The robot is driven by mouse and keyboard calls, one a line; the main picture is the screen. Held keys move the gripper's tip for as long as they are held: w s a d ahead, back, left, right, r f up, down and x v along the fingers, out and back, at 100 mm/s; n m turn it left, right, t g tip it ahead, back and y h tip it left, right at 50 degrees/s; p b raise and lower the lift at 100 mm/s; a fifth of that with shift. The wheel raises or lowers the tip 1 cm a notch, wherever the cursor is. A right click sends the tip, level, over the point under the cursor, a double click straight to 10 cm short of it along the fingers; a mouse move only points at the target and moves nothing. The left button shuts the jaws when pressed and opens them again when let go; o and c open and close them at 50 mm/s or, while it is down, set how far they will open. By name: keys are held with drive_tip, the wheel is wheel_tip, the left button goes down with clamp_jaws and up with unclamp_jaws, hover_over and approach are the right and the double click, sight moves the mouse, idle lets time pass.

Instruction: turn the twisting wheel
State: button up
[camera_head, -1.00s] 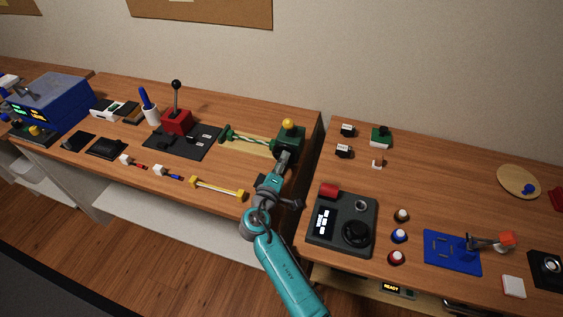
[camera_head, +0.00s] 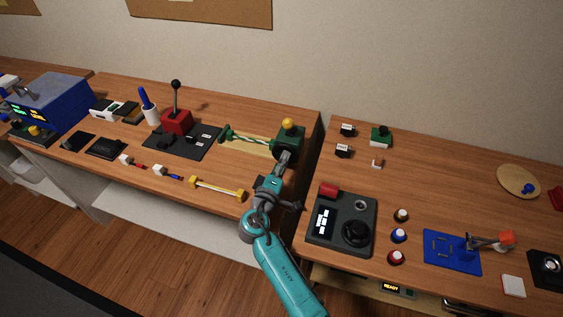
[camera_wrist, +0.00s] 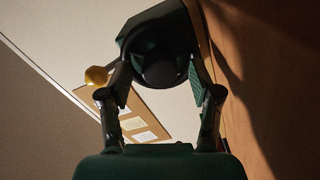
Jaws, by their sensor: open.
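The twisting wheel looks like the dark round knob (camera_wrist: 160,62) at the top of the wrist view. It belongs to the green device (camera_head: 291,140) with a yellow ball (camera_head: 288,123) on top and a twisted green-and-white rod (camera_head: 250,139) to its left. My gripper (camera_wrist: 162,88) is open, with one finger on each side of the knob's lower part. I cannot tell whether the fingers touch it. In the head view my gripper (camera_head: 285,160) is at the device's near side, and the knob is hidden there. The yellow ball also shows in the wrist view (camera_wrist: 97,76).
A red lever box (camera_head: 176,122) on a black plate stands to the left. A yellow-ended bar (camera_head: 217,189) lies near the front edge. A gap separates this table from the right one, which holds a black control panel (camera_head: 342,222) and several buttons.

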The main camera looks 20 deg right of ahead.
drive_tip(key=v, duration=1.1)
drive_tip(key=shift+s, duration=0.1)
